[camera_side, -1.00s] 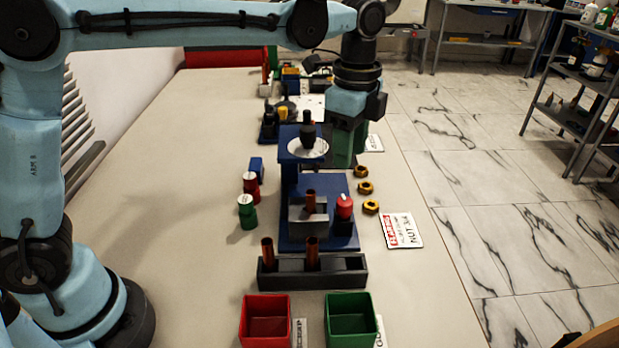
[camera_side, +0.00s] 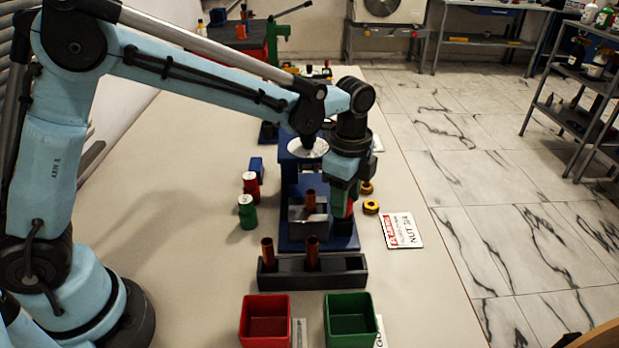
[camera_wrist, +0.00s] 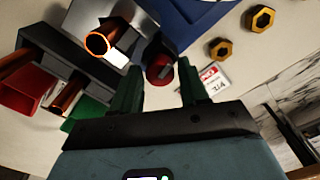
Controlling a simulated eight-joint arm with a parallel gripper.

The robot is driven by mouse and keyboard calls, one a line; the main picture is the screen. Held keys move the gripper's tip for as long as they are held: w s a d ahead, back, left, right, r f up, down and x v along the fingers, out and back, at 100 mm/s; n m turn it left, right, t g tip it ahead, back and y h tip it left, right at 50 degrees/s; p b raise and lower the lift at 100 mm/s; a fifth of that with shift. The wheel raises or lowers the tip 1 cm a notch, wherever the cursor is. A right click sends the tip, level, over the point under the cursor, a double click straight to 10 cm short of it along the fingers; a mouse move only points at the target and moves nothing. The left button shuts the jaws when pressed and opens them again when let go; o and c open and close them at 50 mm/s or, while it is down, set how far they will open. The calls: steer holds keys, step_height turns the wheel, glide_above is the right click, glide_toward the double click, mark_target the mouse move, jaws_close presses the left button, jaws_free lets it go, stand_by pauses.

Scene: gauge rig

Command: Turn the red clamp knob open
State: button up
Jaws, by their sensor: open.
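The red clamp knob (camera_wrist: 160,68) shows in the wrist view just ahead of my fingers, nearer the left finger, with a pale mark on its side. In the side view my gripper (camera_side: 343,212) is over the knob and mostly hides it; a bit of red shows between the fingers. In the wrist view my gripper (camera_wrist: 160,88) is open, its two green fingers apart. I cannot tell whether either finger touches the knob. The knob stands on the right part of the blue gauge rig (camera_side: 295,243), beside a grey block (camera_side: 300,228) with a copper tube (camera_side: 310,201) in it.
A dark rack (camera_side: 345,270) with copper tubes stands in front of the rig. A red bin (camera_side: 265,320) and a green bin (camera_side: 352,320) are nearer. Brass nuts (camera_side: 371,207) and a sign card (camera_side: 404,231) lie to the right. Red and green cylinders (camera_side: 247,212) stand left.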

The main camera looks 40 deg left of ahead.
steer(key=c, duration=0.8)
steer(key=shift+o, duration=0.2)
steer(key=n, duration=1.2)
steer(key=shift+n, duration=1.9)
